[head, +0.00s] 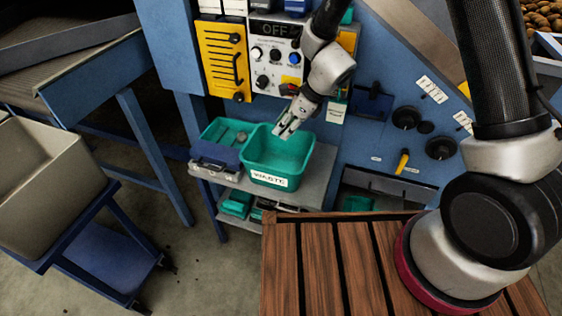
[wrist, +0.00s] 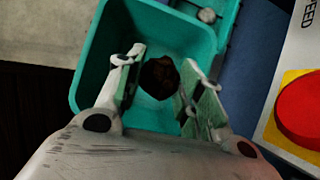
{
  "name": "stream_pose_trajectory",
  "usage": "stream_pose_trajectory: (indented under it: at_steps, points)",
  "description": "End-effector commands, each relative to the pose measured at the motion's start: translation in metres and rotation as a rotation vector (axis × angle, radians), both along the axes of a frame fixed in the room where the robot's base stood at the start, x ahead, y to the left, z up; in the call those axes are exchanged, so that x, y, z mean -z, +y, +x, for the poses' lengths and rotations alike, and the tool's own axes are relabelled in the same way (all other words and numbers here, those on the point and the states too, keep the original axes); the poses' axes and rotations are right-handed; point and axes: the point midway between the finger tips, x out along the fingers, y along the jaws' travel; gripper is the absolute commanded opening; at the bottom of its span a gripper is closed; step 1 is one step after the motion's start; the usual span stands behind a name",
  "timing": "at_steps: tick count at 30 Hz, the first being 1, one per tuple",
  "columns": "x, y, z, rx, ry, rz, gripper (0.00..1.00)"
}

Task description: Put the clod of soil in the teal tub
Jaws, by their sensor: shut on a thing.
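The teal tub (head: 297,178), labelled WASTE, stands on a grey shelf at the blue machine. It also fills the upper middle of the wrist view (wrist: 84,70). My gripper (head: 287,131) points down over the tub, its fingertips around the back of the tub's opening in the head view. In the wrist view my gripper (wrist: 168,88) has the dark brown clod of soil (wrist: 160,77) between its fingers and is shut on it. The tub's inside shows behind the clod. The clod cannot be made out in the head view.
A second, shallower teal container (head: 213,130) with a small round thing in it stands left of the tub. A control panel (head: 275,55) rises behind. A red button (wrist: 300,110) on yellow is near my gripper. A beige bin (head: 40,190) stands at far left.

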Motion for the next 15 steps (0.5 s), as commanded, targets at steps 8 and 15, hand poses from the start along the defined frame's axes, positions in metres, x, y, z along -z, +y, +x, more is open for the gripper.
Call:
stream_pose_trajectory:
  at_steps: [8, 15]
  points:
    - [-0.0004, 0.0001, 0.0000, 0.000, 0.000, 0.000, 0.62]
    - [-0.0009, -0.0002, -0.0001, 0.000, 0.000, 0.000, 0.62]
